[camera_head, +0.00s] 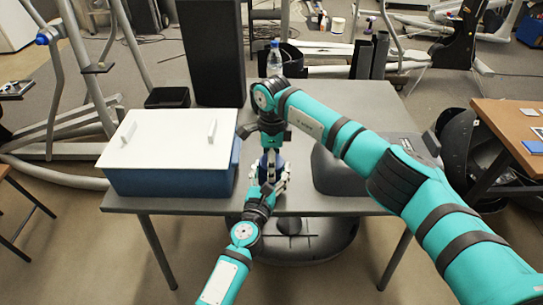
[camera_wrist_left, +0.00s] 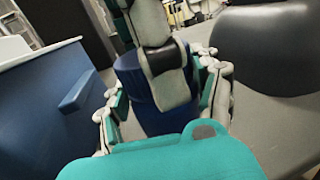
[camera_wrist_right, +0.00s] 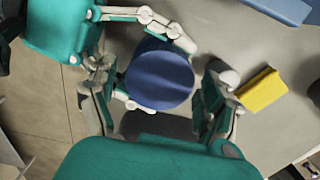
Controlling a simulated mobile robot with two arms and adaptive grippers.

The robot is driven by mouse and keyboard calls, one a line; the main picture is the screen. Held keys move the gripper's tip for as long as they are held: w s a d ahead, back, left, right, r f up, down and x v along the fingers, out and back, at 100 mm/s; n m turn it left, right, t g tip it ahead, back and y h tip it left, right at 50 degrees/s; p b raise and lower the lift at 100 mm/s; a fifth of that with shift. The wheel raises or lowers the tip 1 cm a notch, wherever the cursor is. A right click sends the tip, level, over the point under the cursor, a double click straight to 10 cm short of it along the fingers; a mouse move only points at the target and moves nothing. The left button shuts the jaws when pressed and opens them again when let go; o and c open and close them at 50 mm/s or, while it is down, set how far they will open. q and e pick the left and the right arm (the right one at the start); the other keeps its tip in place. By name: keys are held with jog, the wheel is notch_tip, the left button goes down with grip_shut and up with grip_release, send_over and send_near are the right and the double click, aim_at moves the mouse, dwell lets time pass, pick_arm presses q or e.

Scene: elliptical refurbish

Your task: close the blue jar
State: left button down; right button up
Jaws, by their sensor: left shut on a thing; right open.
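The blue jar (camera_head: 271,166) stands upright near the table's front edge, partly hidden by my arms. My left gripper (camera_head: 268,185) is shut around its body from the front; the left wrist view shows the fingers (camera_wrist_left: 163,88) on both sides of the jar (camera_wrist_left: 150,118). My right gripper (camera_head: 270,148) is above the jar, pointing down. In the right wrist view its open fingers (camera_wrist_right: 161,74) are on either side of the smooth round blue top (camera_wrist_right: 160,74). I cannot tell whether they touch it, or whether this top is a fully seated lid.
A blue box with a white lid (camera_head: 160,140) stands left of the jar. A dark grey object (camera_head: 340,170) stands to the right. A water bottle (camera_head: 274,60) and tall black box (camera_head: 211,50) are behind. A yellow block (camera_wrist_right: 262,90) lies near my right gripper.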

jog(key=c, duration=1.2)
jog(key=m, duration=0.6)
jog(key=o, duration=1.3)
jog(key=shift+r, duration=0.15)
jog(key=shift+r, duration=2.15)
jog(key=shift+c, duration=0.5)
